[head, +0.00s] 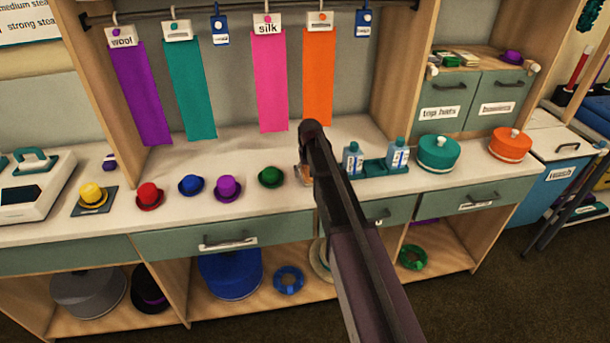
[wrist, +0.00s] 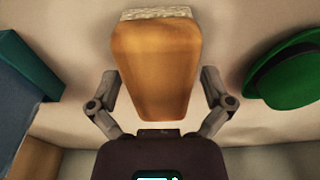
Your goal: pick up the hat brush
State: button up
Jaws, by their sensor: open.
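The hat brush (wrist: 152,65) has an orange-brown wooden body and pale bristles along its far edge. In the wrist view it lies between the two fingers of my gripper (wrist: 160,85), which is open. A gap shows on each side, so the fingers do not seem to touch it. In the head view only a small part of the brush (head: 302,174) shows on the white counter beside my arm. My arm hides the rest of it and most of the gripper there.
A green hat (head: 271,176) stands close left of the brush, with purple, blue, red and yellow hats further left. A teal tray (head: 373,170) with two bottles is close on the right. Fabric strips (head: 270,80) hang from a rail behind.

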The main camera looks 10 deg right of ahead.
aim_at(308, 168)
jog(key=c, duration=1.1)
jog(key=shift+r, duration=0.15)
jog(key=shift+c, duration=0.2)
notch_tip(308, 168, up, 2)
jog(key=shift+r+p, duration=0.1)
jog(key=shift+p, duration=1.15)
jog(key=shift+r+p, duration=0.85)
jog(key=s+d, duration=0.2)
jog(key=s, duration=0.5)
jog(key=s+d, duration=0.3)
jog(key=s, duration=0.5)
jog(key=shift+d+r+p, duration=0.2)
jog(key=shift+r+p, duration=0.2)
